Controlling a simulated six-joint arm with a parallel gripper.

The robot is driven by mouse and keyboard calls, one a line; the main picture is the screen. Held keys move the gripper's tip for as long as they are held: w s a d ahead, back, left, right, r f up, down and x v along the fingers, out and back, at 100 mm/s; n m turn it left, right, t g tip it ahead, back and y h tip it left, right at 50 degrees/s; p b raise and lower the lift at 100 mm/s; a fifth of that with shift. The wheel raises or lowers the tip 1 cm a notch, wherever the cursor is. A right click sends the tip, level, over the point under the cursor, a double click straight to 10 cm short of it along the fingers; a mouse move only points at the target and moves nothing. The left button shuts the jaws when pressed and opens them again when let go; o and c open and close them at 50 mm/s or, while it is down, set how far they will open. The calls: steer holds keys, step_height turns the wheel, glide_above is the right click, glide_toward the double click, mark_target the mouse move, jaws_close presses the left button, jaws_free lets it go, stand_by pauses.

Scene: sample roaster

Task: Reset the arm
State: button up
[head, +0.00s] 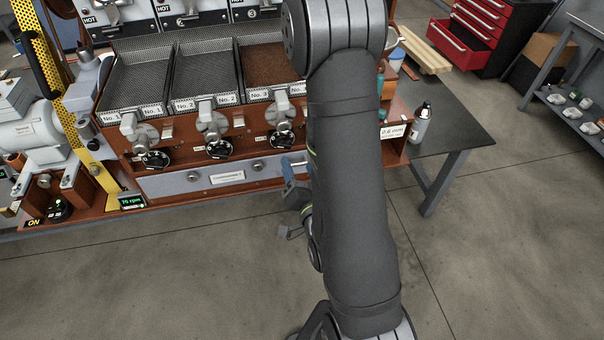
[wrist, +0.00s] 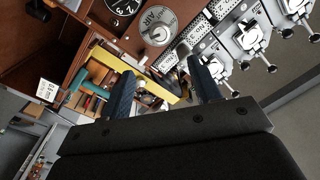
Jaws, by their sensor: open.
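My gripper (wrist: 161,72) shows in the wrist view with its two blue fingers apart and nothing between them. In the head view my dark arm comes down across the right of the middle and hides part of the bench. A bit of my gripper (head: 291,180) shows left of the arm, in front of the drawer front; the rest is hidden. The sample roaster bench (head: 220,130) has three mesh trays, No. 1 (head: 135,75), No. 2 (head: 207,72) and No. 3 (head: 266,66). The No. 3 tray holds brown material; the other two look empty.
Levers and black dials (head: 220,148) stick out below the trays. A yellow post (head: 85,130) stands at the left. A bottle (head: 421,122) stands on the dark side table (head: 462,130). A red drawer cabinet (head: 480,30) is behind. The floor (head: 150,280) in front is clear.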

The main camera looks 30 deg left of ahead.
mark_target(284, 128)
steer(key=shift+v, duration=0.8)
steer(key=x, duration=1.7)
steer(key=shift+w+a, duration=0.1)
steer(key=shift+a, duration=0.05)
steer(key=shift+w+a, duration=0.1)
steer(key=n, duration=0.4)
steer(key=s+d+m, duration=0.3)
steer(key=s+d, duration=0.8)
steer(key=d, duration=0.2)
steer(key=shift+s, duration=0.4)
stand_by(1.3)
